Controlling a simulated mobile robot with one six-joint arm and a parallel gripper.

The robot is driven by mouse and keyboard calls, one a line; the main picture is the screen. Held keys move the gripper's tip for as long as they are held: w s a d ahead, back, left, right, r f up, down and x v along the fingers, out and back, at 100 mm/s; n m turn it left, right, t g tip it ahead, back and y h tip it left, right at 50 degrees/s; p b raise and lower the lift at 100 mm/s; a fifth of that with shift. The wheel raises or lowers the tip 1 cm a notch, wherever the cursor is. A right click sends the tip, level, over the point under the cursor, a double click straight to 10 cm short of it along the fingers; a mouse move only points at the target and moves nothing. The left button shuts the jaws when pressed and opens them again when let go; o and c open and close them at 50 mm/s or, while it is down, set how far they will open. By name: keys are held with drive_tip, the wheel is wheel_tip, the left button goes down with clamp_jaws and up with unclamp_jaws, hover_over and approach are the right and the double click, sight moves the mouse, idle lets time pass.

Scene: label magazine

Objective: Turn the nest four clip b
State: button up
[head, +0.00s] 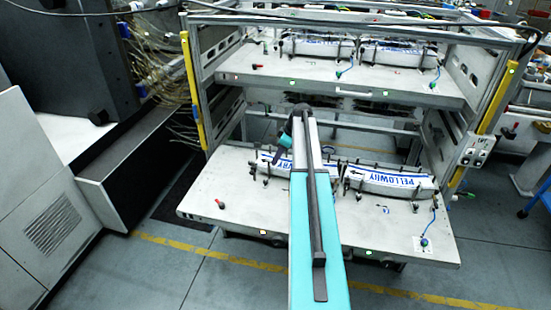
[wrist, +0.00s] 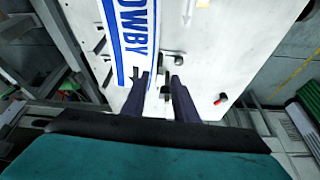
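My gripper (wrist: 161,82) reaches down over the shelf at the left label stack (wrist: 135,30), which has blue lettering. Its two dark fingers stand apart. A small dark clip (wrist: 165,91) shows between them, beside the stack's end; contact cannot be told. A grey clip or knob (wrist: 178,60) sits just beyond the fingertips. In the head view my gripper (head: 277,157) is small, above the left stack (head: 264,164), and my arm hides part of that stack. No nest number or clip letter is readable, so I cannot tell which clip is clip b.
The lower shelf (head: 235,199) also holds a right label stack (head: 392,181) with clips around it. A red knob (wrist: 221,98) stands right of my fingers. The upper shelf (head: 300,77) hangs above with more stacks. The lower shelf's front strip is mostly clear.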

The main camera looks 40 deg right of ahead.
drive_tip(key=shift+p+x, duration=0.35)
drive_tip(key=shift+x, duration=0.9)
clamp_jaws()
